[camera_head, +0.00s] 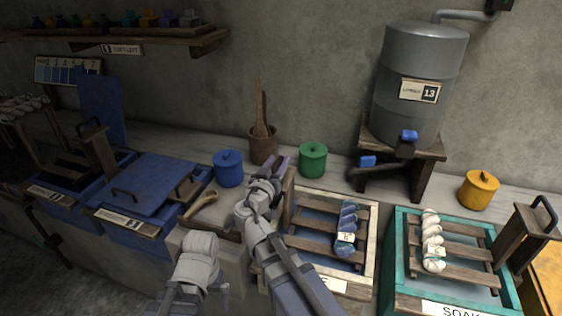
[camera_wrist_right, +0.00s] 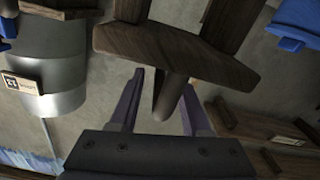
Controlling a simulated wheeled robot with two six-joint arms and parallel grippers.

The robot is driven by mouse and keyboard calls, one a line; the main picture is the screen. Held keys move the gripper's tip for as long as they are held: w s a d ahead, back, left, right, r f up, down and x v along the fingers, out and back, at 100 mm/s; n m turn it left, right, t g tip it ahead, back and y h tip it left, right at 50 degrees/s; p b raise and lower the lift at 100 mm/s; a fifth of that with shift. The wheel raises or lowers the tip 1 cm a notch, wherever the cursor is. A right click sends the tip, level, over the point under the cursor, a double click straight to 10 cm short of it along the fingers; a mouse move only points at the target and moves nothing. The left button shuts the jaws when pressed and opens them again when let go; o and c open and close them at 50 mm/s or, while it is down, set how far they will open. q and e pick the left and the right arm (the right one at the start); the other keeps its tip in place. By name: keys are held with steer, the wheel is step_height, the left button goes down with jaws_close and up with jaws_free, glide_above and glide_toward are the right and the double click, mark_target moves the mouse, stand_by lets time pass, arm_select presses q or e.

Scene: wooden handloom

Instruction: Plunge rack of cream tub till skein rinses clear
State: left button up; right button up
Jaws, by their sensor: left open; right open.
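The cream tub (camera_head: 371,222) stands at the centre right with a wooden slatted rack (camera_head: 318,243) in it. A blue skein (camera_head: 346,222) with a paper tag lies across the slats, above dark blue liquid. The rack's wooden upright (camera_head: 287,194) stands at the tub's left end, partly hidden by my right arm. My right gripper (camera_head: 277,166) is open at the top of this upright. In the right wrist view a wooden bar (camera_wrist_right: 165,98) lies between its open fingers (camera_wrist_right: 160,103); contact cannot be told. My left gripper (camera_head: 190,302) is open, low in front of the counter, its fingers partly hidden.
A teal tub (camera_head: 397,250) with its own rack and a white skein stands to the right. A green jar (camera_head: 313,159), blue jar (camera_head: 229,168) and grey tank (camera_head: 420,80) stand behind.

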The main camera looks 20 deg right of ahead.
steer(key=shift+c, duration=0.2)
jaws_close()
stand_by(1.1)
